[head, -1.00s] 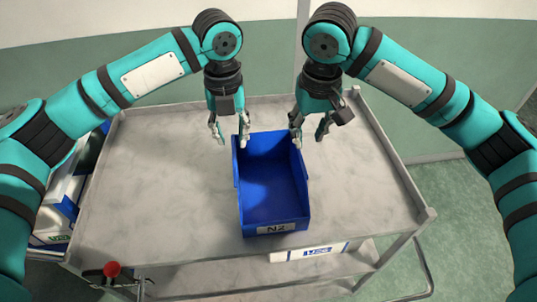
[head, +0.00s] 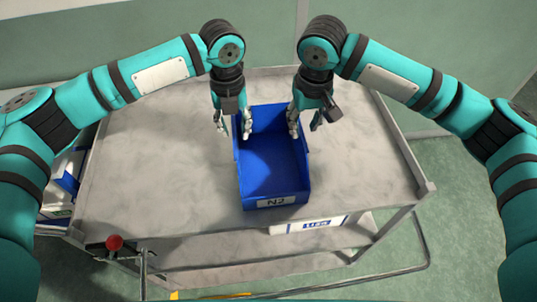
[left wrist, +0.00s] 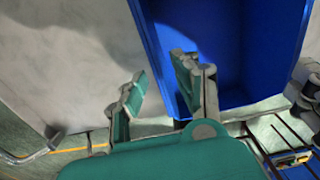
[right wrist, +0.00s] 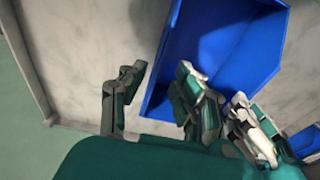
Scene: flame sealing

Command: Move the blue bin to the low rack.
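The blue bin (head: 272,178), labelled N2 on its near face, stands on the grey cart top (head: 165,160). My left gripper (head: 233,127) is open at the far part of the bin's left wall, one finger outside and one over the inside. In the left wrist view my left gripper (left wrist: 158,88) has the wall between its spread fingers. My right gripper (head: 306,122) is open at the right wall in the same way. In the right wrist view my right gripper (right wrist: 155,88) straddles the bin's edge. Contact with the walls cannot be told. I cannot identify the low rack for sure.
A white and blue box (head: 308,224) sits on the cart's lower shelf (head: 215,255). More white and blue boxes (head: 62,190) are at the left. A red knob (head: 114,243) is at the cart's near left corner. The cart top is clear around the bin.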

